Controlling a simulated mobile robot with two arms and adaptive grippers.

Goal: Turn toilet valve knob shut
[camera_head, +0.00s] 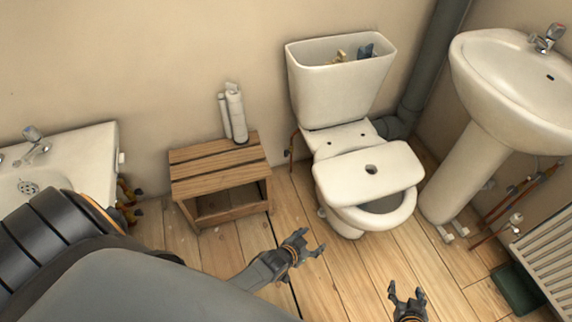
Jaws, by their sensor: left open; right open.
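The white toilet (342,85) stands against the back wall with its cistern open. The cistern lid (345,180) lies across the bowl. A thin copper-coloured pipe (292,147) runs down at the left side of the cistern. A valve knob on it is too small or hidden to make out. My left gripper (314,241) is open and empty above the floor, in front and to the left of the bowl. My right gripper (406,288) is open and empty at the bottom of the view, in front of the bowl. Neither touches the toilet.
A pedestal sink (480,140) and a radiator (550,255) are at the right. Another basin (75,150) is at the left. Bare floor lies between stool and toilet.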

